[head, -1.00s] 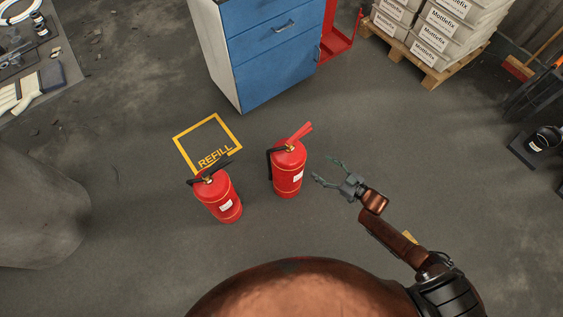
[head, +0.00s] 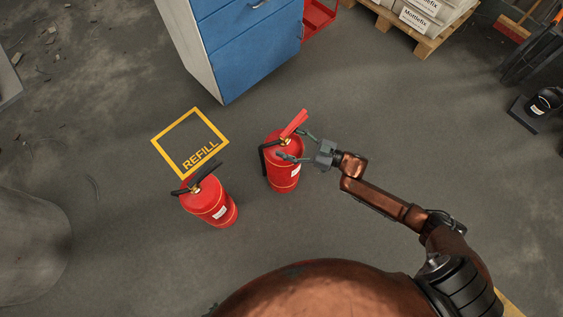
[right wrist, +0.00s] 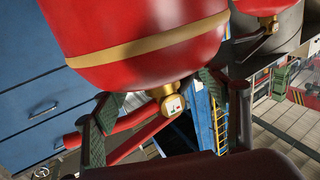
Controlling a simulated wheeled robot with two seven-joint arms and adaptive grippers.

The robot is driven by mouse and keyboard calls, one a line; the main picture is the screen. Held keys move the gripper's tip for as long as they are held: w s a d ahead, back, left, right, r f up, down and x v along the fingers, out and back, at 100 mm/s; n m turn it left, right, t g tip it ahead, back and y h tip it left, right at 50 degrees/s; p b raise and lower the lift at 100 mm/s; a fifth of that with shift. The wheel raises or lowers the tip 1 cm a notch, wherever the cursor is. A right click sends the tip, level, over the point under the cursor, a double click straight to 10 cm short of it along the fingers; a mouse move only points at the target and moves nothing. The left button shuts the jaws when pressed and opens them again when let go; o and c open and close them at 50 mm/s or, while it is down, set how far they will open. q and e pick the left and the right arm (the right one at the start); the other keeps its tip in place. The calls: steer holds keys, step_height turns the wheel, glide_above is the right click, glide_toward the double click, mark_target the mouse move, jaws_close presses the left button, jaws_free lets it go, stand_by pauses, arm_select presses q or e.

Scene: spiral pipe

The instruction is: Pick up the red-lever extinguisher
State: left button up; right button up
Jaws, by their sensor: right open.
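The red-lever extinguisher (head: 285,174) stands upright on the floor, with its red lever (head: 294,122) pointing up and right in the head view. My right gripper (head: 293,144) is open at its top, coming from the right, with one finger on each side of the neck. In the right wrist view the extinguisher's body (right wrist: 140,35) hangs upside down in the picture, and its brass valve with a gauge (right wrist: 172,103) lies between my open fingers (right wrist: 160,110). Whether the fingers touch it is not clear. My left gripper is not seen.
A second extinguisher with a black lever (head: 211,203) stands close by to the left, below the yellow REFILL square (head: 217,132) on the floor. A blue drawer cabinet (head: 250,50) stands behind. Open floor lies to the right.

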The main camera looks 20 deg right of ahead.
steer(key=shift+w+a, duration=0.45)
steer(key=shift+a, duration=0.05)
steer(key=shift+c, duration=0.6)
steer(key=c, duration=1.1)
steer(key=shift+s+f, duration=0.1)
steer(key=shift+f, duration=0.1)
steer(key=c, duration=0.6)
jaws_close()
steer(key=shift+s+d+f, duration=0.1)
steer(key=shift+f, duration=0.05)
steer(key=shift+w+a+r, duration=0.1)
steer(key=shift+w+r, duration=0.05)
steer(key=shift+r, duration=0.25)
steer(key=shift+w+a+r, duration=0.1)
steer(key=shift+r, duration=0.3)
